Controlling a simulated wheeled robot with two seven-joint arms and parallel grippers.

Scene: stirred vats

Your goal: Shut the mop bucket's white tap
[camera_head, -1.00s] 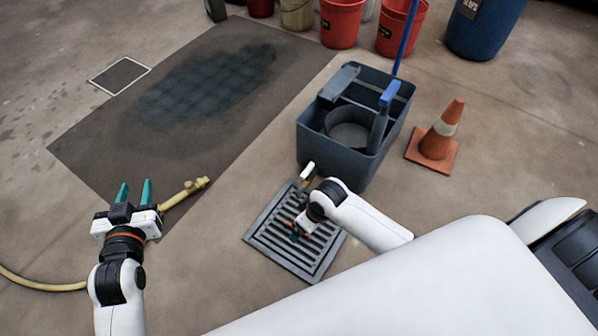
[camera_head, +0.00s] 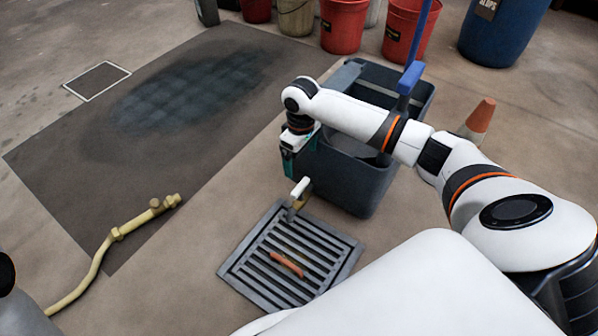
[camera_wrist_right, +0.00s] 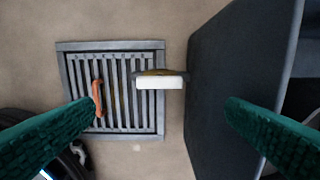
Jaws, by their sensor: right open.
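The dark blue-grey mop bucket (camera_head: 352,182) stands right of the floor grate. Its tap has a white bar handle (camera_head: 299,188) over a yellowish body, low on the near left side. In the right wrist view the white handle (camera_wrist_right: 159,82) points straight out from the bucket wall (camera_wrist_right: 225,90), over the grate's edge. My right gripper (camera_head: 287,168) is open, pointing down, beside the bucket and above the tap. In the wrist view its teal fingers (camera_wrist_right: 162,104) are wide apart; the handle shows between them, farther down, apparently untouched. My left gripper is out of view.
The floor grate (camera_head: 255,285) has an orange-red piece (camera_head: 287,264) on it. A blue mop handle (camera_head: 411,75) rises from the bucket. A traffic cone (camera_head: 479,118) stands behind my right arm. Red buckets (camera_head: 341,25) stand at the back.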

